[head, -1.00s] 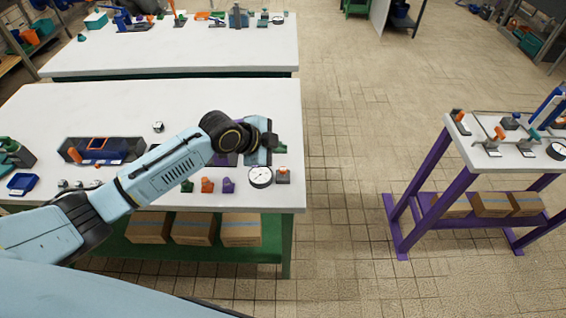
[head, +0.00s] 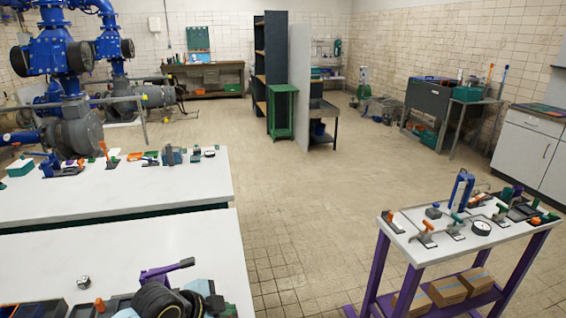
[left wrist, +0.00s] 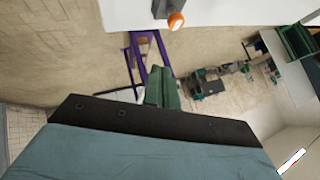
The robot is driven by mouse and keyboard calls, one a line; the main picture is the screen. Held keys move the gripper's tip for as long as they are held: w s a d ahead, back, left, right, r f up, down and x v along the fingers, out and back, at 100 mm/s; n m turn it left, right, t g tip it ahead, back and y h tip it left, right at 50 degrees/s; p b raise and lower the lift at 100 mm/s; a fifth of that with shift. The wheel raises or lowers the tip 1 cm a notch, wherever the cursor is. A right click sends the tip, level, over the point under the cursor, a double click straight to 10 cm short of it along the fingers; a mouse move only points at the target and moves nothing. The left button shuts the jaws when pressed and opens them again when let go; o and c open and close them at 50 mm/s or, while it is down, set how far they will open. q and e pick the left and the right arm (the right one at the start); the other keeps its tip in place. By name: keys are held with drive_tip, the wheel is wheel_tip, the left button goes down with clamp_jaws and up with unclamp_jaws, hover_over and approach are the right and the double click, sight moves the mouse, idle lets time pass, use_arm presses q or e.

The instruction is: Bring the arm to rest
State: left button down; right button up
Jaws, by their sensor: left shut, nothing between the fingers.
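In the head view my left arm's black wrist joint and light-blue hand show at the bottom edge, over the near white table (head: 190,250). My left gripper (head: 216,303) is at the lower edge there, mostly hidden by the wrist and the picture's edge. In the left wrist view its dark green fingers (left wrist: 162,88) are together, with nothing between them. My right gripper is in neither view.
A purple lever (head: 166,270) stands just behind my left wrist. An orange-topped fitting (left wrist: 176,20) shows at a white table's edge in the left wrist view. A purple-legged table (head: 465,246) with fittings stands right, across open tiled floor (head: 290,215).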

use_arm(q)
drive_tip(key=s+d+f+n+g+y, duration=0.15)
drive_tip(key=s+n, duration=0.35)
drive_tip(key=s, duration=0.7)
drive_tip(key=s+a+n+g+y, duration=0.1)
drive_tip(key=s+a+n+y, duration=0.1)
drive_tip(key=s+a+n, duration=0.45)
drive_tip(key=s+a+n+g+y, duration=0.1)
drive_tip(key=s+a+n+y, duration=0.15)
drive_tip(key=s, duration=0.65)
wheel_tip(320, 180, down, 26)
drive_tip(key=s+b, duration=0.1)
drive_tip(key=s, duration=0.1)
drive_tip(key=s+a+f+g, duration=0.2)
drive_tip(key=s+a+f, duration=0.1)
drive_tip(key=s+f, duration=1.2)
drive_tip(key=shift+s+f+m+b, duration=0.15)
drive_tip(key=shift+s+m+b, duration=0.25)
drive_tip(key=shift+s, duration=0.15)
